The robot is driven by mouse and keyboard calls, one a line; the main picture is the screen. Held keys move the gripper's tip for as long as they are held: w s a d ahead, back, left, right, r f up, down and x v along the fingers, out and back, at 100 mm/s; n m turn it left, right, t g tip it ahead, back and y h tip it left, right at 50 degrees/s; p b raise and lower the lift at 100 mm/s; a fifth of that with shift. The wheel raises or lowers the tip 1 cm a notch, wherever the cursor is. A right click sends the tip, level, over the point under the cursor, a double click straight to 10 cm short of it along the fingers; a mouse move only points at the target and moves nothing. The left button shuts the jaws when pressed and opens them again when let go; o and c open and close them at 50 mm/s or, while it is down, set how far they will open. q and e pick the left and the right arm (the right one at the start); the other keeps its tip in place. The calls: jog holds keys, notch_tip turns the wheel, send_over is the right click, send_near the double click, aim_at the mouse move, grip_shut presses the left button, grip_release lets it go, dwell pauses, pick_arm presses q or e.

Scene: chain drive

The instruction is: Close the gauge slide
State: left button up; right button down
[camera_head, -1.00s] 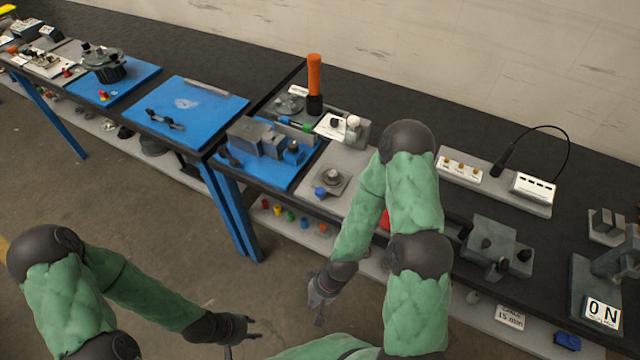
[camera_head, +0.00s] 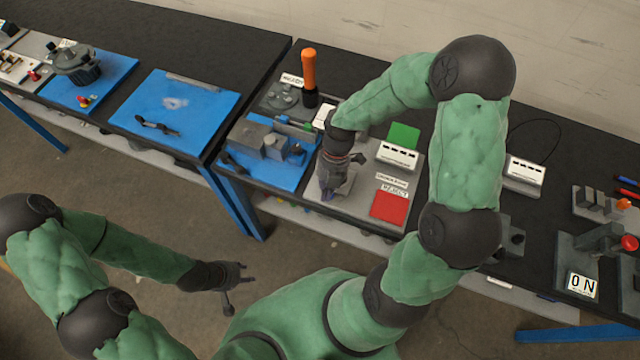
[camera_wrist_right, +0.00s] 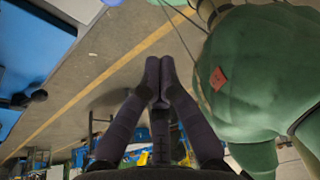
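The gauge slide is hard to make out; I take it to be part of the small fixture on the grey plate (camera_head: 352,207), which has red and green pads. My right gripper (camera_head: 330,186) covers most of that fixture in the head view. A bit of blue (camera_head: 328,195) shows at its fingertips; I cannot tell whether it touches it. In the right wrist view the fingertips (camera_wrist_right: 160,76) meet with nothing between them, over the floor. My left gripper (camera_head: 238,288) hangs empty in front of the tables, fingers apart.
Left of the plate, a blue mat (camera_head: 240,170) bears grey blocks. An orange-handled tool (camera_head: 310,72) stands behind it. A white slotted block (camera_head: 398,155) stands near the green pad (camera_head: 404,135). An ON sign (camera_head: 582,285) stands at right. Floor in front is free.

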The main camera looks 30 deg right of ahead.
notch_tip(320, 180, down, 8)
jog(key=s+a+n+b, duration=0.1)
jog(key=s+a, duration=0.1)
pick_arm(q)
jog(key=shift+w+f, duration=0.15)
jog(key=shift+w, duration=0.15)
pick_arm(e)
jog(key=shift+w+d+r, duration=0.1)
jog(key=shift+w+d, duration=1.35)
jog(key=shift+d, duration=0.1)
